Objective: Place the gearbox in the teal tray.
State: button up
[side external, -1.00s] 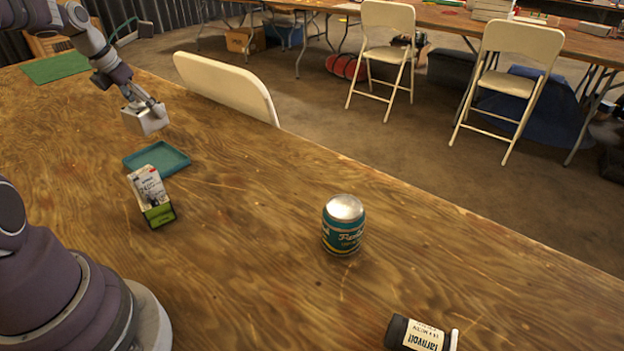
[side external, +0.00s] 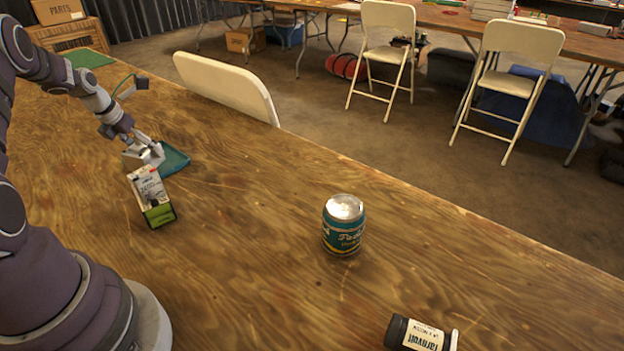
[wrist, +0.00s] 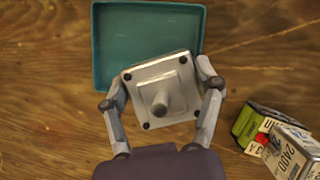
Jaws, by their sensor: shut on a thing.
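The gearbox (wrist: 160,92) is a light grey square block with dark corner holes and a round stub on its top face. My gripper (wrist: 161,90) is shut on it, one finger on each side, in the wrist view. The teal tray (wrist: 108,28) lies behind and below it; the gearbox covers the tray's near part and reaches past its near edge in this view. In the side external view the gearbox (side external: 134,160) is at the tray's left part, and the tray (side external: 176,160) shows to its right. I cannot tell whether the gearbox touches the tray.
A teal can (side external: 343,225) and a black bottle (side external: 420,334) are farther right. The table between is clear.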

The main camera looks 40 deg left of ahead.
jog(key=shift+f, duration=0.6)
jog(key=o, duration=1.2)
jog(key=shift+o, duration=0.2)
